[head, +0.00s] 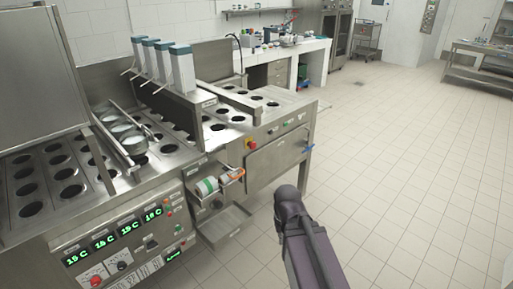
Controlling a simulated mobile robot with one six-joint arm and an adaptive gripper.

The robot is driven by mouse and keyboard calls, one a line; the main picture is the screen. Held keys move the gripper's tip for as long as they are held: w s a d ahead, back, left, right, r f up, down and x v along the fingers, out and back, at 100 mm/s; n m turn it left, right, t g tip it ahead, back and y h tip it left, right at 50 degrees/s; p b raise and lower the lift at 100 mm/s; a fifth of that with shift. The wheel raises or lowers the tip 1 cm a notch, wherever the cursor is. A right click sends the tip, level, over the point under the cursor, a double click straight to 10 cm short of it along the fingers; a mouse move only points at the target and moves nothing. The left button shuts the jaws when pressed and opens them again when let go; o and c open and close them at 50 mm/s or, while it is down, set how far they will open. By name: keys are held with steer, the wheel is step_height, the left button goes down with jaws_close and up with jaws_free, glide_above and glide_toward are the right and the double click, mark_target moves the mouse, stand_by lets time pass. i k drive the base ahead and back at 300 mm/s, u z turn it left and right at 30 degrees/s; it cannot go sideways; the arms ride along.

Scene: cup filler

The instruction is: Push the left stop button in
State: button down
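A red stop button on a yellow base (251,144) sits on the front of the right part of the steel filling machine. At the lower left, the machine's control panel (130,240) carries green temperature displays, a red rotary switch (97,281) and small coloured buttons (168,207). I cannot tell which of the small ones, if any, is a stop button. A dark part of my arm rises from the bottom edge, right of the machine, with its rounded end apart from the front. My gripper's fingers do not show.
A steel shelf (222,225) juts out low from the machine front. A bracket above it holds a white and green roll (207,186) and an orange-ended item (231,176). A blue handle (309,149) sticks out at the machine's right end. Tiled floor (410,190) to the right is clear.

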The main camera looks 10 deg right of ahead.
mark_target(252, 145)
steer(key=z, duration=0.05)
steer(key=i, duration=1)
steer(key=u, duration=0.05)
